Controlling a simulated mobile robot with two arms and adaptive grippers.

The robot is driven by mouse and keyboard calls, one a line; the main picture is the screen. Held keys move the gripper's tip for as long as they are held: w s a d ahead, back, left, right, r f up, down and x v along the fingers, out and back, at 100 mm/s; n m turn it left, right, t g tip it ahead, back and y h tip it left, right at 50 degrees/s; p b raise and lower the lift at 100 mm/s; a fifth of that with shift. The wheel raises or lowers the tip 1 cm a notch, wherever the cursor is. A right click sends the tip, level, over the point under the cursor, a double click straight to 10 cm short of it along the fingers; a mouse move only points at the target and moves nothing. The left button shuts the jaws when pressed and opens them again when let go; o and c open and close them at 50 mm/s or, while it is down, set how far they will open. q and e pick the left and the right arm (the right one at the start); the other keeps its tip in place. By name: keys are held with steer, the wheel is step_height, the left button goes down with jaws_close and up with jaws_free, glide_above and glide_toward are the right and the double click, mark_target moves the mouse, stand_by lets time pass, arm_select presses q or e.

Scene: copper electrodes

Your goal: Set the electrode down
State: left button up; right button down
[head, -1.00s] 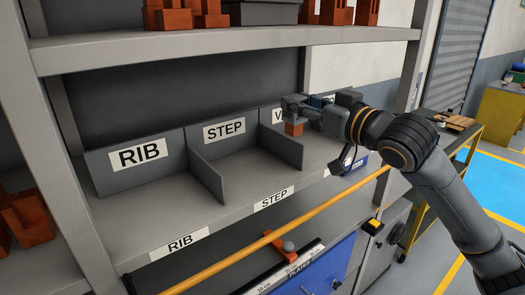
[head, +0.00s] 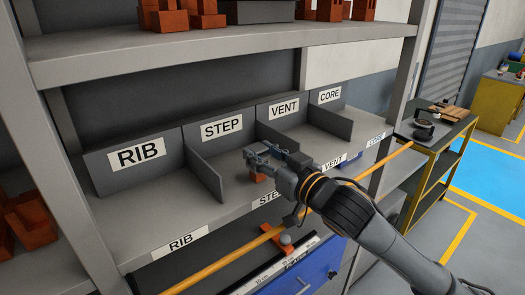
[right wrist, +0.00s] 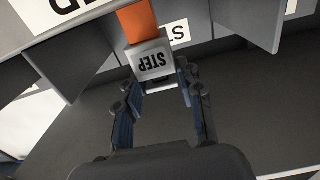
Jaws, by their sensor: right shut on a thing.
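My right gripper (head: 262,158) is shut on the electrode, a copper-orange block (head: 258,177) on a grey holder. In the right wrist view the holder (right wrist: 150,60), printed STEP, sits between the fingers (right wrist: 157,80), with the orange block (right wrist: 137,23) beyond it. The head view shows the electrode over the shelf at the front of the STEP bay, near the divider toward VENT. Whether its underside touches the shelf cannot be told. The STEP back label (head: 222,127) is clear; the STEP edge label (head: 268,198) is partly hidden by my arm. My left gripper is not in view.
The RIB bay (head: 139,155), VENT bay (head: 284,110) and CORE bay (head: 330,94) look empty where visible. Grey dividers (head: 206,176) separate the bays. A yellow rail (head: 215,262) runs along the front. More orange electrodes (head: 28,220) stand at the left.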

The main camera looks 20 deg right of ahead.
steer(key=c, duration=0.8)
jaws_free()
steer(key=shift+f, duration=0.1)
steer(key=shift+c, duration=0.2)
steer(key=shift+r, duration=0.2)
steer(key=shift+s+d+f, duration=0.15)
steer(key=shift+s+f, duration=0.05)
steer(key=shift+s, duration=0.1)
steer(key=p+v, duration=0.8)
steer(key=v, duration=0.3)
steer(key=shift+s+r, duration=0.2)
